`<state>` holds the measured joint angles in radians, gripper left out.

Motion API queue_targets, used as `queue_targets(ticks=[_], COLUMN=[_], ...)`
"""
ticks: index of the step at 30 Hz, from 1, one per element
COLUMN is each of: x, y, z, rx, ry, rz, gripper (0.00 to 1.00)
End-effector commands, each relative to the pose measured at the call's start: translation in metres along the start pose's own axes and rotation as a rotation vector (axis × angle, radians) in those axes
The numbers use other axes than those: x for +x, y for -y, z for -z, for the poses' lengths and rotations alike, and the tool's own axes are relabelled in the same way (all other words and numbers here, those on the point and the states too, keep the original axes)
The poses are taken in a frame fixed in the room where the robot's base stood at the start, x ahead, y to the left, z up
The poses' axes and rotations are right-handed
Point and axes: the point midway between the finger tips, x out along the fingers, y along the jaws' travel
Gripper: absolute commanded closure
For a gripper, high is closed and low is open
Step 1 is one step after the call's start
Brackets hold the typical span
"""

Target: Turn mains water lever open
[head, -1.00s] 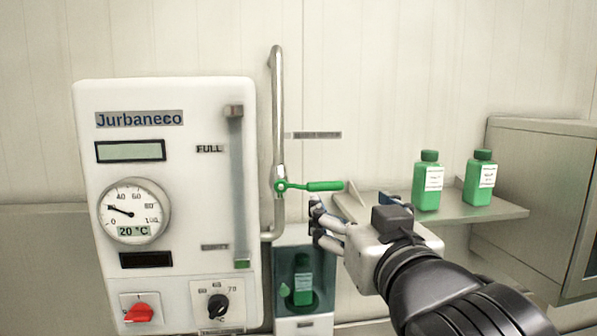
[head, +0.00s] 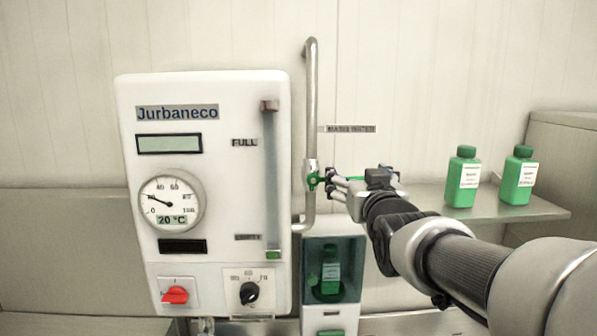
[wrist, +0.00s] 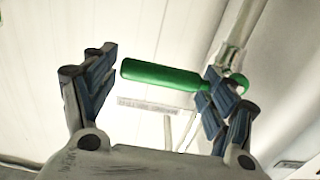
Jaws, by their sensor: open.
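The green mains water lever (head: 314,181) sits on a valve on the vertical metal pipe (head: 312,100). Its handle is mostly hidden behind my gripper (head: 332,181) in the head view. In the wrist view the green handle (wrist: 160,75) lies crosswise in the gap between the fingers of my gripper (wrist: 158,85). Its right end passes close to or behind the right finger, where contact cannot be told. The left finger is apart from the handle's free end. My gripper is open.
The white Jurbaneco panel (head: 215,105) with a gauge and knobs stands left of the pipe. A dispenser with a green bottle (head: 330,272) is below the valve. Two green bottles, a left one (head: 463,178) and a right one (head: 517,178), stand on a shelf (head: 545,210) at right.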

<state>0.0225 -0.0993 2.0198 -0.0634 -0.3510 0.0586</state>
Motion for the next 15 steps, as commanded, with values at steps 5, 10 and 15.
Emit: queue_targets(ticks=[5, 10, 15], x=[0.0035, 0.0032, 0.003], y=[0.0001, 0.0, -0.0001], z=[-0.0002, -0.0004, -0.0005], rx=[0.0, 0.0, 0.001], ry=[0.0, 0.0, 0.0], rz=[0.0, 0.0, 0.0], gripper=[0.22, 0.24, 0.35])
